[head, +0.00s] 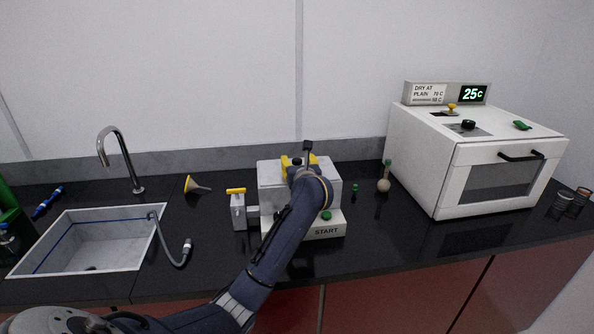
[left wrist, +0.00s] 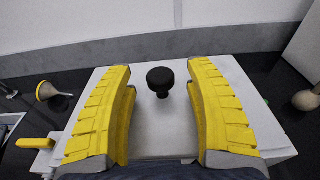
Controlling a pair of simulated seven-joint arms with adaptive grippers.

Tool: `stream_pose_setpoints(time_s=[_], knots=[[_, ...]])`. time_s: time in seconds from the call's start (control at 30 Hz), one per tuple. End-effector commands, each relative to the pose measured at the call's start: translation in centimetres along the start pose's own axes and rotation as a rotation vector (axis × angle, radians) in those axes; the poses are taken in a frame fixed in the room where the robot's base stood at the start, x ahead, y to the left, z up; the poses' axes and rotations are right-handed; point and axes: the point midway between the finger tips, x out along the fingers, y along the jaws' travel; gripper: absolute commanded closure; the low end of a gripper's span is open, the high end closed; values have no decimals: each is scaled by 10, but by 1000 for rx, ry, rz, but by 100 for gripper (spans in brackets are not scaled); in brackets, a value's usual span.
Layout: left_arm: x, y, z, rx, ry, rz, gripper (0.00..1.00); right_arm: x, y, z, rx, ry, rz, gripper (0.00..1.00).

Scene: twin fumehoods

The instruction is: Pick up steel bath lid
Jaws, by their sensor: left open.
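The steel bath lid (left wrist: 152,122) is a pale grey flat cover with a black round knob (left wrist: 160,80) on top. In the head view the lid (head: 268,170) sits on the white bath body with the START label (head: 326,231), partly hidden behind my left arm. My left gripper (left wrist: 160,88) is open, its yellow-padded fingers on either side of the knob and apart from it. In the head view the left gripper (head: 298,163) is over the lid, mostly hidden by its own wrist. My right gripper is not in view.
A yellow-handled tap (head: 237,210) juts from the bath's left side. A round flask (head: 384,184) stands right of the bath, then a white oven (head: 450,175).

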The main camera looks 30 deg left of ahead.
Motion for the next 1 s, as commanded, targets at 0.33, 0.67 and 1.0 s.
stream_pose_setpoints(time_s=[0.33,0.67,1.0], knots=[[15,0,-1,1,1,0,46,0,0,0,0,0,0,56],[14,0,-1,0,1,0,67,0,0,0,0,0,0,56],[14,0,0,0,1,0,100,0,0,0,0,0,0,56]])
